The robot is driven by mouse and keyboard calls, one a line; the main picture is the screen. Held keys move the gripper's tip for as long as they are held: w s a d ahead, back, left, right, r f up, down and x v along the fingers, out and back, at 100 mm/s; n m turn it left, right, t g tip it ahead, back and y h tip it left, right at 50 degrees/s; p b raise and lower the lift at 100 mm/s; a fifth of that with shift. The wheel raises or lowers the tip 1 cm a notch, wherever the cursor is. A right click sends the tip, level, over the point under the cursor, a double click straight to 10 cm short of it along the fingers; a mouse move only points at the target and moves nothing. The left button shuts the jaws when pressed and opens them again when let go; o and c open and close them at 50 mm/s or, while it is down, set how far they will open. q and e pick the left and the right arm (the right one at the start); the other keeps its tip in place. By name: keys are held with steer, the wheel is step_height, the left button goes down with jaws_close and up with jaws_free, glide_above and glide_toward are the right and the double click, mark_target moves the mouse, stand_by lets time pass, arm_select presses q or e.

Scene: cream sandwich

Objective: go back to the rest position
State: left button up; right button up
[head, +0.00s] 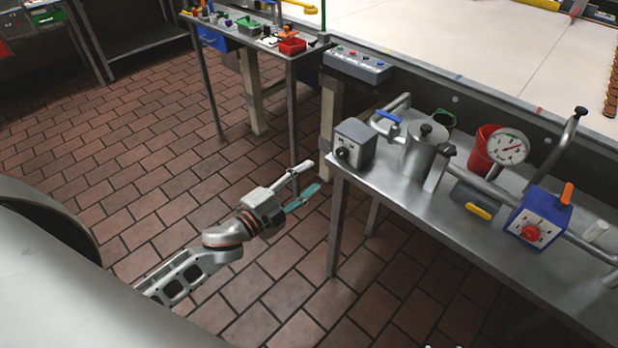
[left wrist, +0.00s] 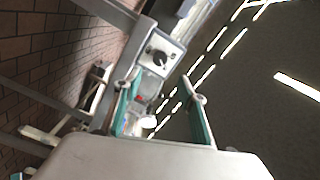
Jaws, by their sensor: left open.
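My left gripper (head: 306,184) is open and empty in the head view. It hangs over the brick floor, a short way left of the near end of the steel table (head: 465,230), and touches nothing that I can see. Its two fingers also show apart in the left wrist view (left wrist: 160,95), with nothing held between them. My right gripper is in neither view.
The steel table carries a grey box with a knob (head: 354,146), a metal canister (head: 424,152), a red cup (head: 483,148), a pressure gauge (head: 508,148) and a blue box (head: 538,217). A smaller table stands behind, with a red bin (head: 292,46). Brick floor (head: 120,165) is clear to the left.

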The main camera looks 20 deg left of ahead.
arm_select(q)
steer(key=s+d+f+n+g+y, duration=0.1)
steer(key=s+d+f+n+g, duration=0.1)
steer(key=s+f+n, duration=0.4)
steer(key=s+d+f+n+g+y, duration=0.1)
steer(key=s+f+n+g, duration=0.3)
steer(key=s+f, duration=1)
steer(key=n+y, duration=0.1)
steer(key=n, duration=0.2)
steer(key=shift+s+d+n, duration=0.3)
steer(key=shift+s+d, duration=0.05)
steer(key=shift+s, duration=0.05)
